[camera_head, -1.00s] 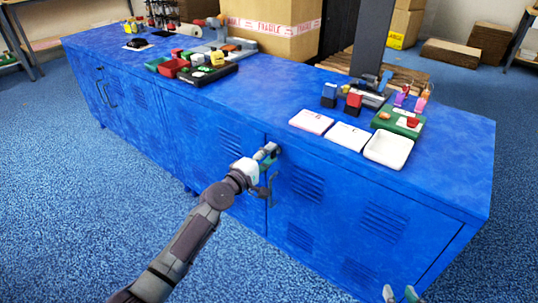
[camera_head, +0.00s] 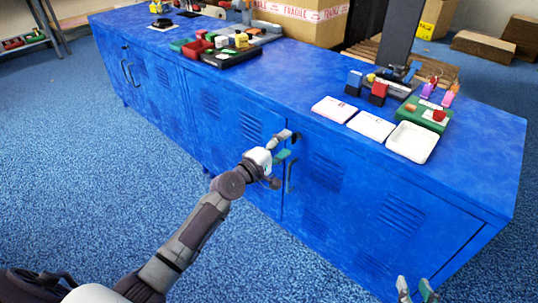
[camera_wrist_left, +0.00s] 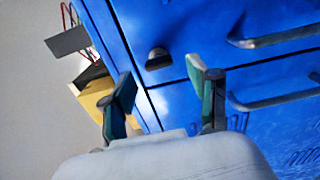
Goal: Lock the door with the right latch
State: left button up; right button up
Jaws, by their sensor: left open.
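The blue cabinet's doors (camera_head: 330,165) face me. In the left wrist view, a dark latch knob (camera_wrist_left: 158,58) sits on the blue front near a panel seam. Two bar handles, an upper one (camera_wrist_left: 270,40) and a lower one (camera_wrist_left: 275,102), are to its right. In the head view, one handle (camera_head: 290,176) shows just below my left gripper (camera_head: 288,145). That gripper is open and empty at the door's top edge. In the left wrist view its fingers (camera_wrist_left: 165,78) stand apart, with the knob beyond the gap. My right gripper (camera_head: 414,289) is open at the lower right edge, away from the doors.
The cabinet top holds a white tray (camera_head: 412,142), white cards (camera_head: 371,126), a green box (camera_head: 424,114) and stamps (camera_head: 378,92) near the right end. Bins and a black tray (camera_head: 231,57) stand further left. The blue floor (camera_head: 90,190) in front is clear.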

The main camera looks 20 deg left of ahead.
pick_arm(q)
jog(key=v, duration=0.9)
jog(key=shift+s, duration=0.15)
